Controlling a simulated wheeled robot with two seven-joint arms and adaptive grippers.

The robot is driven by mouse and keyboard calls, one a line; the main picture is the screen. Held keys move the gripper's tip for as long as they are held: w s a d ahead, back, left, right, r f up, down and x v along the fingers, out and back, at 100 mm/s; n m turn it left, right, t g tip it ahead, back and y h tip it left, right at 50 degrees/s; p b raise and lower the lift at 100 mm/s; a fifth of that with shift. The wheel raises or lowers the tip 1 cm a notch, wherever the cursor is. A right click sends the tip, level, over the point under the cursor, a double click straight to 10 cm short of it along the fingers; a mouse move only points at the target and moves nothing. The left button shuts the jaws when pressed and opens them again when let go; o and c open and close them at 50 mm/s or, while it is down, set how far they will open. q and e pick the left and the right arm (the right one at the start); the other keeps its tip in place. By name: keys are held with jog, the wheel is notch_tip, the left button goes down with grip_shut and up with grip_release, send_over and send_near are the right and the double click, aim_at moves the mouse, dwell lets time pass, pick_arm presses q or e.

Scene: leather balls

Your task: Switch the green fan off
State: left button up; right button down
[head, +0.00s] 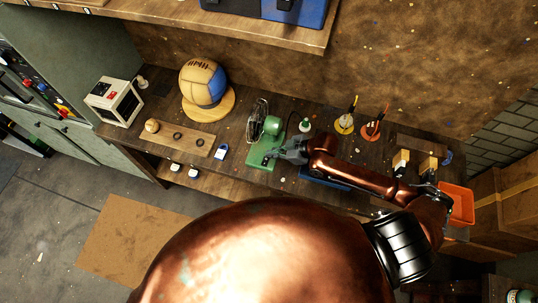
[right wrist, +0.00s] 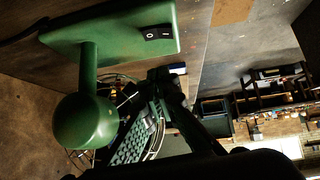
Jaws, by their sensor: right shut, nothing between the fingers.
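The green fan (head: 271,126) stands on the workbench, its round wire cage facing left in the head view. Its flat green base (head: 259,159) lies on the bench top. In the right wrist view the fan's green motor housing (right wrist: 85,122) and post show close up, and a black rocker switch (right wrist: 157,32) marked O and I sits on the base. I cannot tell which side is pressed. My right gripper (head: 272,157) is shut and empty, just over the base near the switch; it also shows in the right wrist view (right wrist: 158,78). My left gripper is out of view.
A tan and blue ball (head: 203,82) sits on a round wooden stand left of the fan. A white box (head: 113,101) stands at the bench's left end. Right are a blue tray (head: 325,180) under my arm and an orange bin (head: 458,204). A shelf (head: 290,35) hangs above.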

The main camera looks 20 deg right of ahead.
jog(key=d+v, duration=0.1)
jog(key=v, duration=0.7)
jog(key=shift+w+f+b, duration=0.15)
jog(key=shift+w+b, duration=0.2)
